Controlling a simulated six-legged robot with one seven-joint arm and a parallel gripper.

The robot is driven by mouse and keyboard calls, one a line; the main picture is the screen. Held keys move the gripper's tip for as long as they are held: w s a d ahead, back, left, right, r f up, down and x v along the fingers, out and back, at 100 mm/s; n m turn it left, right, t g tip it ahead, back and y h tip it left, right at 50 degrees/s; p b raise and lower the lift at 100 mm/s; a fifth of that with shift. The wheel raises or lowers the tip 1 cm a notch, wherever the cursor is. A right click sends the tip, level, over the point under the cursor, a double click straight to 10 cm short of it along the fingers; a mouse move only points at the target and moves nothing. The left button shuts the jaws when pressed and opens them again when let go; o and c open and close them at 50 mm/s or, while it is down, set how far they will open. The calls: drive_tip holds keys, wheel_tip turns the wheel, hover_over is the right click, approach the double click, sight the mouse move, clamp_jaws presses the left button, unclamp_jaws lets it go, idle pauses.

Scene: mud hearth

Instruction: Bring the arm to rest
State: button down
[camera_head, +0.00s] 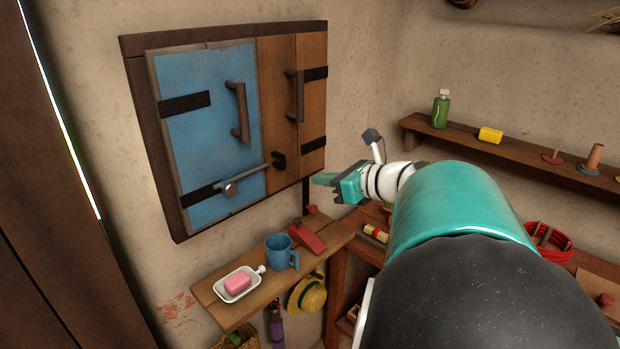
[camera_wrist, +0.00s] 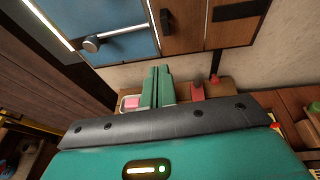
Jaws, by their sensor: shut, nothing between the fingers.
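My arm reaches from the lower right of the head view toward the wall cupboard. My gripper (camera_head: 322,180) is just right of the cupboard's lower right corner, apart from it, above the small shelf. In the wrist view the two green fingers (camera_wrist: 157,84) lie together, shut with nothing between them. The cupboard has a blue door (camera_head: 205,125) and a wooden door (camera_head: 310,100), both looking closed. A metal bolt (camera_head: 231,188) lies across the lower blue door toward a dark catch.
The small shelf (camera_head: 215,308) below holds a pink soap (camera_head: 238,284) on a white dish, a blue mug (camera_head: 281,253) and a red object (camera_head: 307,238). A straw hat (camera_head: 307,295) hangs beneath. A long shelf (camera_head: 540,165) on the right holds a green bottle (camera_head: 440,110) and a yellow block (camera_head: 490,135).

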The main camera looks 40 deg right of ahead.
drive_tip(key=s+a+f+n+g, duration=0.3)
drive_tip(key=a+n, duration=0.7)
drive_tip(key=n, duration=0.1)
drive_tip(key=s+a+f+n+g+h, duration=0.1)
drive_tip(key=s+a+f+n+g, duration=0.1)
drive_tip(key=a+n, duration=0.9)
drive_tip(key=s+a+f+n+g, duration=0.3)
drive_tip(key=a+f+n, duration=0.1)
drive_tip(key=a+n, duration=0.6)
drive_tip(key=n, duration=0.2)
drive_tip(key=shift+s+a+f+n+g+h, duration=0.2)
drive_tip(key=shift+s+n+g+h, duration=0.1)
drive_tip(key=shift+s+h, duration=0.1)
drive_tip(key=c, duration=2.1)
unclamp_jaws()
